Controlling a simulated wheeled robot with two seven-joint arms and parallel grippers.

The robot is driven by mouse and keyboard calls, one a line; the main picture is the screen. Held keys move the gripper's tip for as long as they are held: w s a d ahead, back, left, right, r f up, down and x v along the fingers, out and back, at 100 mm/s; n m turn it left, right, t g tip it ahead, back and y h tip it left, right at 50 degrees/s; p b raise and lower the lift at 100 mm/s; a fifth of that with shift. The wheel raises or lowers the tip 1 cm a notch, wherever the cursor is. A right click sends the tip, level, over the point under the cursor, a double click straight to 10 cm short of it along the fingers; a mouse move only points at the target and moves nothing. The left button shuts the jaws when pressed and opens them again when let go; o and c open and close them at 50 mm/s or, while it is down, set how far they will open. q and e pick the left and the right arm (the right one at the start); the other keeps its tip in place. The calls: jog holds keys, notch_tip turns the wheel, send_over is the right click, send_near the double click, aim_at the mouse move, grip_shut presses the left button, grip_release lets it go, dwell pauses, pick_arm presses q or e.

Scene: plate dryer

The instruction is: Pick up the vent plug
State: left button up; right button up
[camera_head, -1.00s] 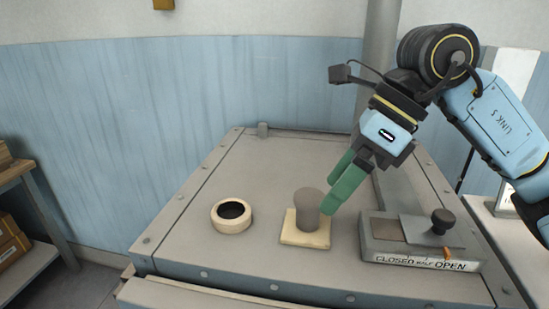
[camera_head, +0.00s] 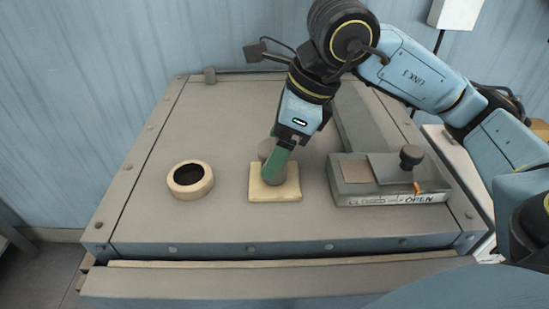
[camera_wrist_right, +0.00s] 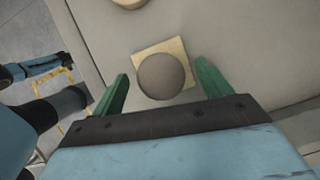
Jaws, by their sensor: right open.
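The vent plug, a grey-brown cylinder (camera_head: 267,148), stands upright on a square cream pad (camera_head: 262,195) on top of the dryer. My right gripper (camera_head: 274,168) comes down over the plug, and its green fingers cover part of it. In the right wrist view the plug's round top (camera_wrist_right: 162,78) shows between the two spread fingertips, with a gap on each side. The right gripper is open and holds nothing. My left gripper does not show.
A cream ring with a dark opening (camera_head: 190,180) lies left of the pad on the dryer top (camera_head: 225,110). Right of the pad is a slider block (camera_head: 352,180) with a black knob (camera_head: 411,157) and an OPEN label.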

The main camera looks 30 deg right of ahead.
jog(key=x, duration=0.4)
jog(key=shift+d+f, duration=0.1)
jog(key=shift+d, duration=0.1)
jog(key=c, duration=1.1)
jog(key=shift+c, duration=0.2)
